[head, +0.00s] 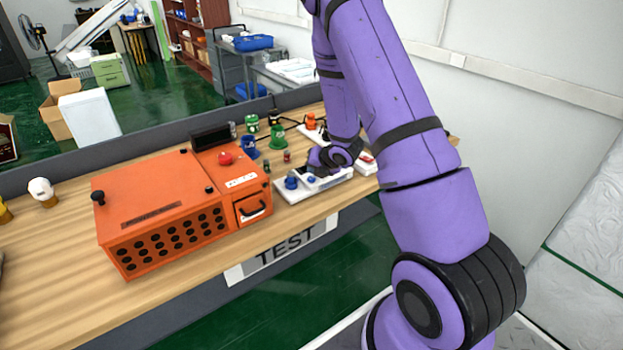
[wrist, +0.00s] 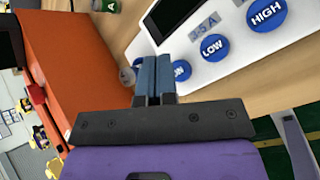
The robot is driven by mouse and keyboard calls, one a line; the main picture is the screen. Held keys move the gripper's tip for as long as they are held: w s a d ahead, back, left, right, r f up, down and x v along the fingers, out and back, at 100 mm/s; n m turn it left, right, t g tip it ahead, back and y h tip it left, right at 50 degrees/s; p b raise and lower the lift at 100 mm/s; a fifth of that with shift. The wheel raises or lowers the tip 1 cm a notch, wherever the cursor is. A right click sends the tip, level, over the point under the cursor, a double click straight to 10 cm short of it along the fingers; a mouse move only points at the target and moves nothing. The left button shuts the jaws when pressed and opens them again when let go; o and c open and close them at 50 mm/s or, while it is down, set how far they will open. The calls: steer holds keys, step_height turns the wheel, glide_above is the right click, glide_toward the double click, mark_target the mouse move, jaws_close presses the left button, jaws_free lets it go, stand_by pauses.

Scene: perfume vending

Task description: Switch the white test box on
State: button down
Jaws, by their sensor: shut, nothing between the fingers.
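The white test box (head: 325,182) stands on the wooden table, right of the orange machine, with my arm over it. In the wrist view the white test box (wrist: 233,42) shows a dark screen (wrist: 180,15) and a row of blue buttons. They read HIGH (wrist: 266,15), LOW (wrist: 213,46) and, partly hidden by my fingers, one ending in "ON" (wrist: 181,70). My gripper (wrist: 154,62) is shut and empty, its blue-grey fingertips just beside that button. I cannot tell whether they touch it. In the head view my wrist hides part of the box and the fingertips.
The orange machine (head: 150,205) with a red button (head: 225,158) stands close on the left. Small green (head: 277,138) and blue (head: 249,147) items stand behind.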

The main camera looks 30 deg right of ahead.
mark_target(313, 178)
steer(key=shift+f, duration=0.15)
stand_by(0.5)
steer(key=shift+f, duration=0.25)
steer(key=shift+f, duration=0.45)
stand_by(0.8)
steer(key=shift+r, duration=0.85)
steer(key=shift+r, duration=2.5)
steer(key=shift+r, duration=0.1)
